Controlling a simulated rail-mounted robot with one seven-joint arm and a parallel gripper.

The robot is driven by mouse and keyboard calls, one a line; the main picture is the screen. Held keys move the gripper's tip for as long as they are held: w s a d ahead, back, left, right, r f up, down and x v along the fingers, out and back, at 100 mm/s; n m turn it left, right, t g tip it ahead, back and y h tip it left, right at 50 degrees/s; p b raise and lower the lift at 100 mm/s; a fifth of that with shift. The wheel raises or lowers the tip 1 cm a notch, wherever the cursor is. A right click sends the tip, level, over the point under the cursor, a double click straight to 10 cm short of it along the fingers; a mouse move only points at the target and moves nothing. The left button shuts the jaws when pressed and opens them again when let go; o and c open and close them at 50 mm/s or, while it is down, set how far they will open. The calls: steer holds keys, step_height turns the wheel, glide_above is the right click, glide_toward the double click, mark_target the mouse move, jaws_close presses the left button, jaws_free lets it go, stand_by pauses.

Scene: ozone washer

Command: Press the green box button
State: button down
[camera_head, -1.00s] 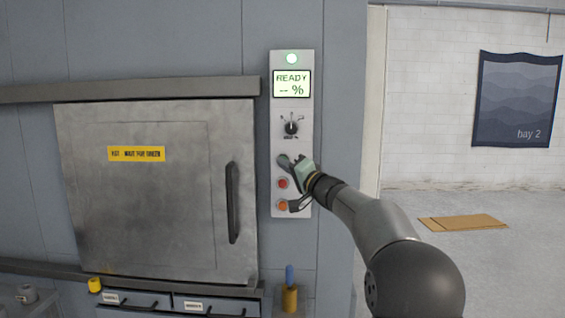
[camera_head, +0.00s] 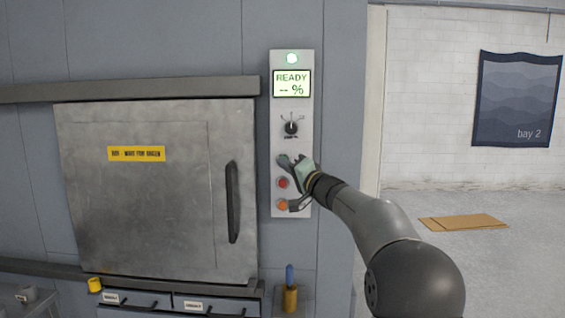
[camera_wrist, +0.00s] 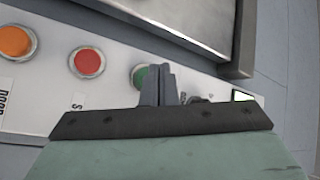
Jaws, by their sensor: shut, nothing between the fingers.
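The green button (camera_wrist: 138,76) shows in the wrist view on the pale control panel (camera_wrist: 112,92); its right part is hidden behind my fingers. My gripper (camera_wrist: 161,72) is shut and empty, its two fingertips together just in front of the green button's right side. I cannot tell whether they touch it. In the head view my gripper (camera_head: 284,161) is at the panel (camera_head: 292,222) above the red button, and it covers most of the green button's place.
The red button (camera_head: 283,183) and orange button (camera_head: 283,205) sit below on the panel. A closed metal door (camera_head: 160,210) with a handle (camera_head: 233,203) is at left.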

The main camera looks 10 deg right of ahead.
steer(key=shift+w, duration=0.15)
stand_by(0.5)
steer(key=shift+w+d+b, duration=0.1)
steer(key=shift+w+b, duration=0.2)
steer(key=shift+b, duration=0.05)
steer(key=shift+w+d, duration=0.1)
steer(key=shift+w, duration=0.35)
stand_by(0.6)
steer(key=shift+s, duration=0.1)
steer(key=b, duration=0.1)
steer(key=s+b, duration=0.1)
steer(key=shift+s+a+b, duration=0.2)
steer(key=shift+s+b, duration=0.1)
stand_by(0.3)
